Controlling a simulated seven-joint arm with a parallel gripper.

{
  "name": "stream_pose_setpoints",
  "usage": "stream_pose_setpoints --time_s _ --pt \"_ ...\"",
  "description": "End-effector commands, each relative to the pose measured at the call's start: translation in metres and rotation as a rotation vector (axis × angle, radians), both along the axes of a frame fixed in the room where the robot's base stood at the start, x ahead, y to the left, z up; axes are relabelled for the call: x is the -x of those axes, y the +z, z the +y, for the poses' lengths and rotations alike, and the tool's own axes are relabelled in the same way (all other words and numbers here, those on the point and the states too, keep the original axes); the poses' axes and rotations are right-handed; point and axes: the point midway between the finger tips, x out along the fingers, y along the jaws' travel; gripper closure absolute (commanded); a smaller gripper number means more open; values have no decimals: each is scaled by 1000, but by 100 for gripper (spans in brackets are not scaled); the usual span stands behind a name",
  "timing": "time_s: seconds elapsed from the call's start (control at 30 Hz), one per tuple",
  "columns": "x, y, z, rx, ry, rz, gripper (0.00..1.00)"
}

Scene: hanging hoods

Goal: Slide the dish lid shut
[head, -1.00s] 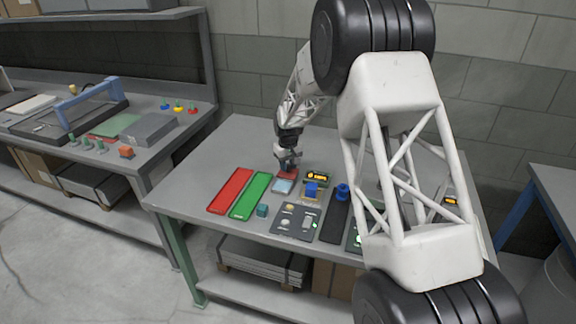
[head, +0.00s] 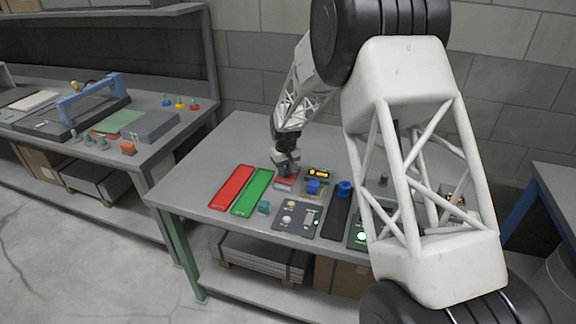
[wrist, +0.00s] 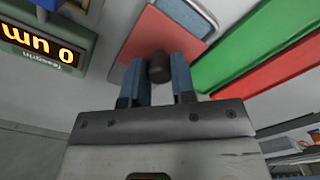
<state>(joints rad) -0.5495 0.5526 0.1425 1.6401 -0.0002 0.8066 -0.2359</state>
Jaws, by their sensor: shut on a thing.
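The dish lid (wrist: 146,37) is a flat salmon-red plate with a dark round knob (wrist: 158,70). My gripper (wrist: 159,64) is shut on the knob, one blue finger on each side. In the wrist view, a strip of the pale blue-grey dish (wrist: 190,14) shows past the lid's far edge; the rest is hidden beneath. In the head view, the red lid (head: 284,183) lies low over the dish spot, with my gripper (head: 287,171) just above it. The exact width of the uncovered strip is hard to tell.
A green strip (head: 252,192) and a red strip (head: 231,187) lie left of the dish. A display box (head: 318,173) and a blue block (head: 313,187) stand close on the right. A teal cube (head: 263,207) is in front. The table behind is clear.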

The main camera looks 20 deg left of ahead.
Motion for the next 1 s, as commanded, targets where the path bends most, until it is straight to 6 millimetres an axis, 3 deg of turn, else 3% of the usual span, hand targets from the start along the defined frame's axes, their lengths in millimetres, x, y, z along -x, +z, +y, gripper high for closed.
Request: stream_pose_setpoints --time_s 0.2,0.57,0.6,0.77,1.0 --pt "21 1 0 -1 0 -1 100" --pt "27 0 0 1 0 2 100" --pt "27 0 0 1 0 3 74" --pt "26 0 0 1 0 2 50" --pt "25 0 0 1 0 1 49"
